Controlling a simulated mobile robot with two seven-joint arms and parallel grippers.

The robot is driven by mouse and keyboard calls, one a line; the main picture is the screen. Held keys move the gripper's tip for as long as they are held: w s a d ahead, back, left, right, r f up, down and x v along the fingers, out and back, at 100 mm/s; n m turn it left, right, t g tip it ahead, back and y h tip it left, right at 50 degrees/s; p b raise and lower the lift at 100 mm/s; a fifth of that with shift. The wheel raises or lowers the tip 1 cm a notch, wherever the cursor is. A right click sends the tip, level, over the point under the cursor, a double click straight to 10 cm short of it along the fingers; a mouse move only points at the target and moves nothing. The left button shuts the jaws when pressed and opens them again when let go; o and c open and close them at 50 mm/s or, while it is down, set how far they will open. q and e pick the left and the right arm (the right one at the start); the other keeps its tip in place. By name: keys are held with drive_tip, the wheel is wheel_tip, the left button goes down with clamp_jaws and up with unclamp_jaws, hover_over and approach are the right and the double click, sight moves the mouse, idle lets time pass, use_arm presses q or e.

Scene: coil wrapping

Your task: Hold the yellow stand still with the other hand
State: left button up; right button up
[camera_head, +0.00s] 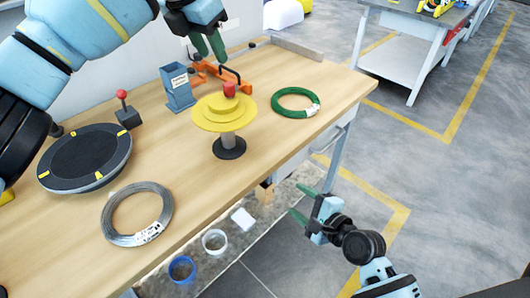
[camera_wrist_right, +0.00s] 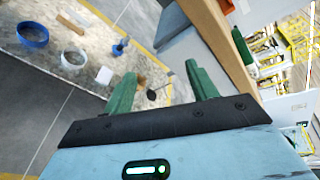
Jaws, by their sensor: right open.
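The yellow stand (camera_head: 207,117) is a stepped yellow disc on a grey post with a dark round base. It stands upright on the wooden table, with a red knob (camera_head: 229,90) on top. My left gripper (camera_head: 211,55) is above the table behind the stand, near an orange tool, apart from the stand; its finger gap is unclear. My right gripper (camera_head: 301,203) is open and empty beyond the table's front edge, to the right of and below the stand. Its green fingers also show in the right wrist view (camera_wrist_right: 160,82), with nothing between them.
A green coil (camera_head: 277,107) lies right of the stand, a grey wire coil (camera_head: 107,220) front left. A blue-grey holder (camera_head: 179,94), an orange tool (camera_head: 208,68) and a black turntable (camera_head: 75,160) are on the table (camera_head: 180,150). A lower shelf holds rings (camera_head: 181,268).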

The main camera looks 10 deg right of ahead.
drive_tip(key=w+a+r+m+t+y, duration=0.1)
drive_tip(key=w+r+m+y, duration=0.15)
drive_tip(key=w+r, duration=0.4)
drive_tip(key=w+a+r+m+t+y, duration=0.1)
drive_tip(key=w+a+r+m+y, duration=0.2)
drive_tip(key=r, duration=0.6)
drive_tip(key=m+g, duration=0.2)
drive_tip(key=m, duration=0.1)
approach(233, 137)
drive_tip(key=shift+w+d+y, duration=0.15)
drive_tip(key=shift+d+y, duration=0.05)
drive_tip(key=shift+y, duration=0.15)
drive_tip(key=shift+a+f, duration=0.1)
drive_tip(key=shift+a, duration=0.05)
drive_tip(key=x, duration=1.2)
clamp_jaws()
drive_tip(key=shift+f, duration=0.1)
